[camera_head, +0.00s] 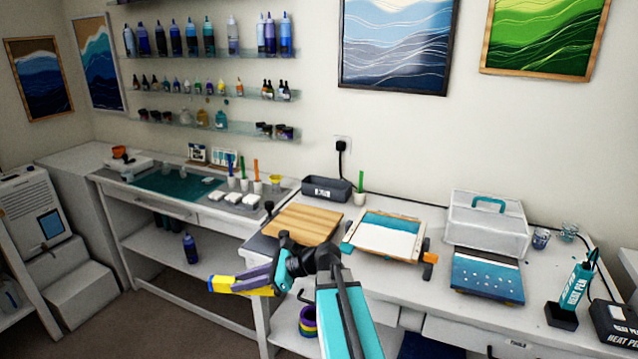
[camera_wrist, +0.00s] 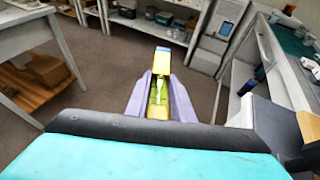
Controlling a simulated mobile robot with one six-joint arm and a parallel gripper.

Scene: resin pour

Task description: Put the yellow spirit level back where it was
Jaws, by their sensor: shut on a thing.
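The yellow spirit level (camera_head: 222,285) is held between the jaws of my gripper (camera_head: 250,282), its blue end piece pointing left in the head view. In the wrist view the level (camera_wrist: 161,62) runs away from me between the two purple fingers of my gripper (camera_wrist: 160,95), with a blue end at the far tip. My gripper is shut on it, in the air in front of the benches and clear of any surface. The part of the level between the fingers is partly hidden.
Open floor (camera_wrist: 95,75) lies below.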

